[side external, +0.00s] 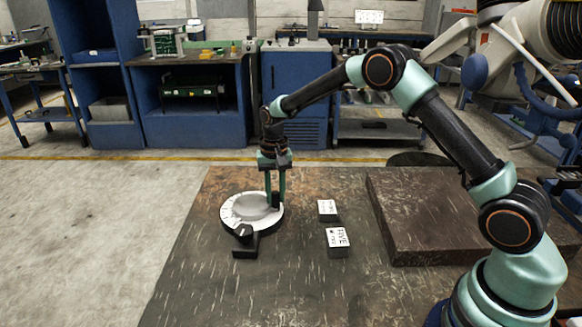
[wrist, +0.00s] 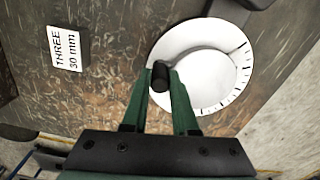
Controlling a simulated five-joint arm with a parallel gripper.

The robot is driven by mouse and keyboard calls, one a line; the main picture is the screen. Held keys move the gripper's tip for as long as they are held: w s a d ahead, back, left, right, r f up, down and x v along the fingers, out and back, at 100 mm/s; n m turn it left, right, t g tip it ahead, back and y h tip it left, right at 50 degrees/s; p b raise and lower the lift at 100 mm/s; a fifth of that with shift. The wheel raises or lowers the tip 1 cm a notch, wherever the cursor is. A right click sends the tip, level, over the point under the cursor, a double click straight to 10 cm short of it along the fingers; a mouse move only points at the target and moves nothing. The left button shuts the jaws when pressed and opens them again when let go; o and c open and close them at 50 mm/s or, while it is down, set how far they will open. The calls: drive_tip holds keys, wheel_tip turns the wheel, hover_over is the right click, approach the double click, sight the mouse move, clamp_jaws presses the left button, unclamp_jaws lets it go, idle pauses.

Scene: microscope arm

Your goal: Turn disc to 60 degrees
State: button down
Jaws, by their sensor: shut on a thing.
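The round white disc (side external: 235,220) lies flat at the left part of the table, with dark tick marks along part of its rim. It also shows in the wrist view (wrist: 205,60). A black upright peg (wrist: 160,76) stands near the disc's edge. My gripper (side external: 275,200) points down over the disc's right side and is shut on the peg, with the green fingers on either side of it in the wrist view (wrist: 160,80). A black block with a pointer (side external: 245,243) stands at the disc's near edge. The angle reading is too small to tell.
Two small labelled blocks stand right of the disc: one farther back (side external: 327,209), reading THREE 30 mm in the wrist view (wrist: 68,50), and one nearer, reading FIVE (side external: 338,242). A raised dark slab (side external: 430,215) lies farther right. The table front is clear.

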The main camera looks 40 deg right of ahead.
sight(262, 224)
drive_tip(key=shift+s+r, duration=0.1)
idle(0.4)
drive_tip(key=m, duration=0.1)
drive_tip(key=s+a+m, duration=0.1)
drive_tip(key=m, duration=0.1)
drive_tip(key=shift+a+m, duration=0.3)
drive_tip(key=m, duration=0.1)
drive_tip(key=a+m, duration=0.1)
drive_tip(key=shift+s+a+m, duration=0.2)
drive_tip(key=shift+s+m, duration=0.05)
drive_tip(key=shift+m, duration=0.05)
drive_tip(key=a+m, duration=0.2)
drive_tip(key=m, duration=0.1)
drive_tip(key=shift+w+a+m, duration=0.1)
drive_tip(key=shift+a+m, duration=0.5)
drive_tip(key=shift+m, duration=0.7)
drive_tip(key=c, duration=0.7)
unclamp_jaws()
